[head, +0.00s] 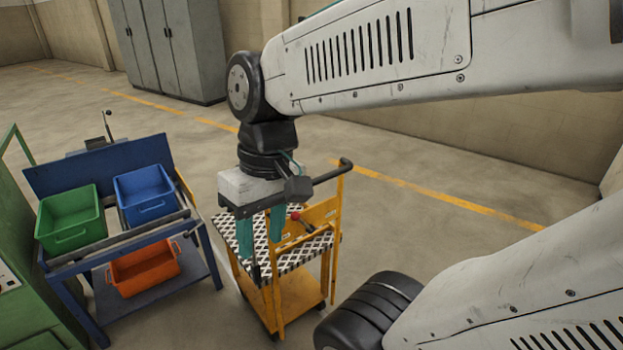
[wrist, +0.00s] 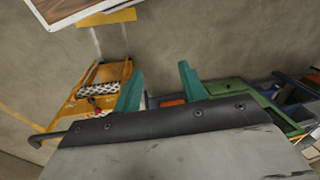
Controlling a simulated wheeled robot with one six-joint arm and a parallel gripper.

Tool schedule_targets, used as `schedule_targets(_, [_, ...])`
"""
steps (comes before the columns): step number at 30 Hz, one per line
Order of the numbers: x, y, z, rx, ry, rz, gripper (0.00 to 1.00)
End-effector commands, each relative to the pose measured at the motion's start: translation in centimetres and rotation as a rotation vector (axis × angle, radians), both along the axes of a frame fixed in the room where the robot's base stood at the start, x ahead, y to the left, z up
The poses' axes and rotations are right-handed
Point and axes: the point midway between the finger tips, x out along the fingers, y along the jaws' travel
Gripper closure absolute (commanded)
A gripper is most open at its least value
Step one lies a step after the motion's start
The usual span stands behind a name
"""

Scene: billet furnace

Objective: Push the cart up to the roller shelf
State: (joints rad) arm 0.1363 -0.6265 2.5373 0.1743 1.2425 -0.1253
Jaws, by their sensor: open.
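The cart (head: 298,293) is a yellow frame on castors with a black-and-white patterned top deck, a lower shelf and a dark push handle (head: 330,173). It stands upright on the floor in the head view, to the right of the blue roller shelf (head: 100,169) with a narrow floor gap between them. The cart also shows in the wrist view (wrist: 77,106), at left. My gripper (head: 261,246) is open, its teal fingers pointing down and overlapping the cart in the picture. Its fingers also show in the wrist view (wrist: 160,75), with nothing held between them. Contact with the handle cannot be told.
Green (head: 70,219) and blue (head: 145,194) bins sit on the shelf's upper level, an orange bin (head: 144,269) on its lower level. A green machine (head: 30,280) stands at far left. Grey cabinets (head: 165,45) stand behind. Floor beyond the cart is clear, with a yellow line (head: 440,196).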

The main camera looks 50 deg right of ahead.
Motion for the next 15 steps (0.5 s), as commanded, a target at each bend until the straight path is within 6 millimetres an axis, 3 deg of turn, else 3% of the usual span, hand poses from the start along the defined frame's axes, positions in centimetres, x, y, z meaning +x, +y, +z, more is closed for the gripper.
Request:
schedule_targets(5, [4.3,-0.8,-2.0,0.316,0.081,-0.154,0.59])
schedule_targets(8, [7.3,-2.6,-2.8,0.502,0.054,-0.261,0.59])
schedule_targets(11, [10.3,-5.7,-3.8,0.677,-0.017,-0.385,0.59])
schedule_targets(15, [13.7,-12.4,-5.6,0.879,-0.188,-0.589,0.59])
